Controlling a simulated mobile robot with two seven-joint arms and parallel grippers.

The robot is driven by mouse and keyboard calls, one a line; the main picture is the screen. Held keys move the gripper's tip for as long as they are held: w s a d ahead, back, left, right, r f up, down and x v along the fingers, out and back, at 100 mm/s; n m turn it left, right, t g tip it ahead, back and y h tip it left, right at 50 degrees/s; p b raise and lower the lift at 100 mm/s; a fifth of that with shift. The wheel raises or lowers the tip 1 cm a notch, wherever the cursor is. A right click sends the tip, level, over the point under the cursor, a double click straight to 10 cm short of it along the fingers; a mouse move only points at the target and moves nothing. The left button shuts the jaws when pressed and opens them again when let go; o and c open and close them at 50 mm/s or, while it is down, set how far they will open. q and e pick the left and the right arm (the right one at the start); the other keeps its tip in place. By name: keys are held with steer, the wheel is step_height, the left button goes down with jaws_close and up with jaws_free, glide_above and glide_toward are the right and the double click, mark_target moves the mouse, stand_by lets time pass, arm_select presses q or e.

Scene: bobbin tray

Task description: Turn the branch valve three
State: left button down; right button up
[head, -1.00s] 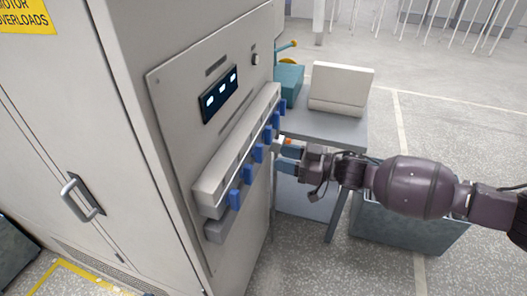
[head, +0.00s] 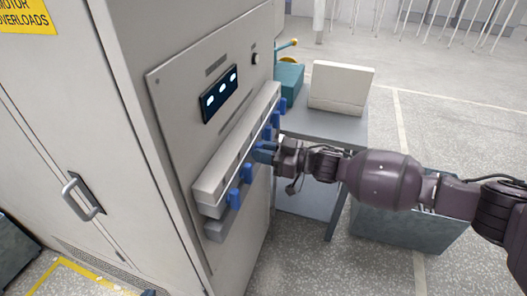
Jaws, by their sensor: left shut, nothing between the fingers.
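A row of several blue branch valve handles (head: 246,173) sticks out from a grey manifold (head: 210,185) on the cabinet's side panel. The nearest handle (head: 234,199) is at the row's lower left end. My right gripper (head: 263,152) comes in from the right, with its blue-grey fingers at the third handle from that near end. The fingers largely hide that handle, and I cannot tell whether they are closed on it. Only a small blue tip of my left gripper (head: 148,292) shows at the bottom edge, away from the valves. It is shut and empty.
The panel has a dark display (head: 219,95) and a small black knob (head: 255,58). A grey table (head: 325,125) behind the arm bears a pale box (head: 341,87) and a teal box (head: 289,80). A grey bin (head: 400,227) stands below my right arm.

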jaws_close()
steer(key=shift+n, duration=0.4)
steer(key=n, duration=0.5)
steer(key=n+b, duration=0.1)
steer(key=n, duration=0.5)
steer(key=n+b, duration=0.1)
steer(key=n, duration=0.5)
steer(key=shift+s+a+f, duration=0.1)
steer(key=shift+s+f, duration=0.2)
steer(key=shift+f, duration=0.05)
steer(key=shift+o, duration=2.2)
jaws_free()
steer(key=shift+o, duration=0.7)
